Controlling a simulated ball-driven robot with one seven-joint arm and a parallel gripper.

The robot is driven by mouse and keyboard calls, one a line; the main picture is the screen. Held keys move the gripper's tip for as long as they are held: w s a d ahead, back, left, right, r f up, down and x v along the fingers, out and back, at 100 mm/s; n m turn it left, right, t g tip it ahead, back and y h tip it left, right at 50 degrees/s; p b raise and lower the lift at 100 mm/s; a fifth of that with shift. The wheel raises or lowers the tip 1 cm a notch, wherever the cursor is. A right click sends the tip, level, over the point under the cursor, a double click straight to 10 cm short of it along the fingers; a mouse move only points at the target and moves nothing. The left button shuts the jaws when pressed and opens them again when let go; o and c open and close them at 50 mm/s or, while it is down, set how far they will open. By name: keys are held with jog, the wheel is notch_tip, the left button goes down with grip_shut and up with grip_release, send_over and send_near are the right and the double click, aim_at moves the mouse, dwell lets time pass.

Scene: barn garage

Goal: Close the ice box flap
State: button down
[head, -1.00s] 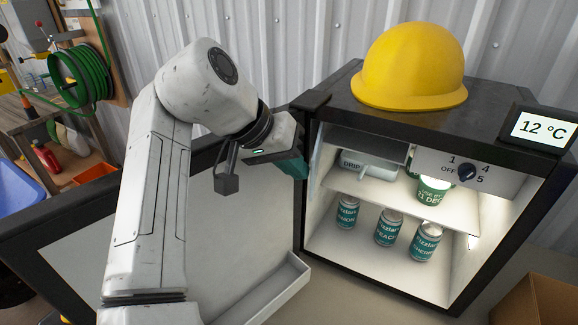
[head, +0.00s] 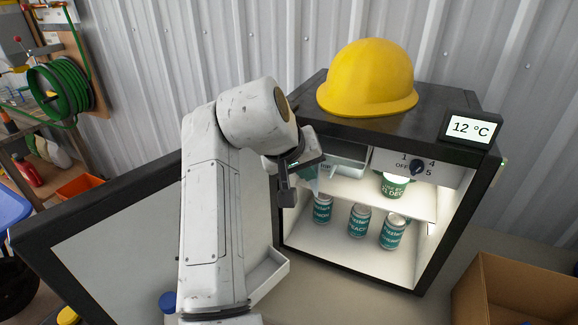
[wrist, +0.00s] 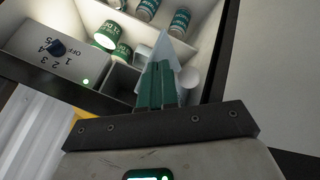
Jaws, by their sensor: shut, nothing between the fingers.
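The small fridge stands with its door (head: 110,255) wide open to the left. Inside, at the top left, is the grey ice box (head: 345,152), its front open. A pale bluish panel, which looks like the ice box flap (wrist: 172,48), stands out at the fridge's left side; its edge shows in the head view (head: 317,172). My gripper (wrist: 162,78) is shut and empty. Its teal fingers overlap the flap in the wrist view; I cannot tell whether they touch it. In the head view my wrist partly hides the fingers at the fridge opening.
A green tub (head: 394,185) is on the shelf, with several cans (head: 359,220) below. A yellow hard hat (head: 368,80) and display (head: 471,128) are on top. A cardboard box (head: 510,290) is at right.

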jog(key=w+d+n+y+p, duration=0.1)
jog(key=w+d+p, duration=0.3)
jog(key=d, duration=0.5)
jog(key=shift+w+d+n+t, duration=0.15)
jog(key=shift+w+n+t, duration=0.1)
jog(key=shift+n+t, duration=0.05)
jog(key=shift+r, duration=0.1)
